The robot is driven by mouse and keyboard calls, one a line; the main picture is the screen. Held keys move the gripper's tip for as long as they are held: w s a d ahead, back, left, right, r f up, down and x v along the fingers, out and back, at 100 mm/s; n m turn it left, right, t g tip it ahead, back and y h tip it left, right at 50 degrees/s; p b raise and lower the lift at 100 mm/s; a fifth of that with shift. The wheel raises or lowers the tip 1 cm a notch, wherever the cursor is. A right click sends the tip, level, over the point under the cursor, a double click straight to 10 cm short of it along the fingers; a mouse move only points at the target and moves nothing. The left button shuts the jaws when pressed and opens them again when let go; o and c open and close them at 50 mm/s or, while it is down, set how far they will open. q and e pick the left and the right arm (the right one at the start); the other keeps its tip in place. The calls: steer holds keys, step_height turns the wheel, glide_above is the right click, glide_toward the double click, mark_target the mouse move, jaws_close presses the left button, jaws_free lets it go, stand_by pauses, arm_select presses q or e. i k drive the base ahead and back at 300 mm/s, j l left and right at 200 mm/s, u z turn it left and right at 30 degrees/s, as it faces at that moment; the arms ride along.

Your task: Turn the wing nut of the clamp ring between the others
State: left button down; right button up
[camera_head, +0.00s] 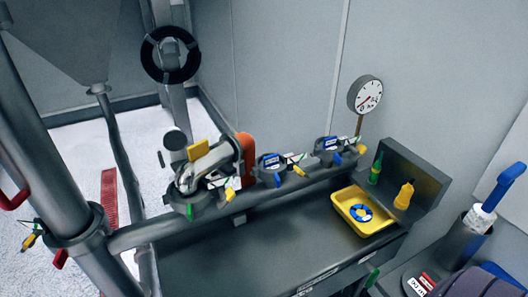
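Several clamp rings sit along the dark horizontal pipe that runs from lower left to right. The middle clamp ring (269,166) has a blue-and-white top face, and a small yellow wing nut (299,170) sticks out at its right. To its left is a larger clamp ring (204,197) with a yellow-and-white piece at its right side. To its right is another clamp ring (328,149) with a blue top and a yellow piece beside it. The details are too small to tell how far any wing nut is turned. I see neither gripper clearly in this view.
A yellow tray (345,213) with a blue-and-white ring stands on the dark bench (265,250). A yellow bottle (404,195) and a green bottle (376,168) stand behind it. A round gauge (365,95) rises behind the pipe. A blue-handled tool (498,190) stands at right.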

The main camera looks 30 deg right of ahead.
mark_target(300, 170)
steer(key=z, duration=1.3)
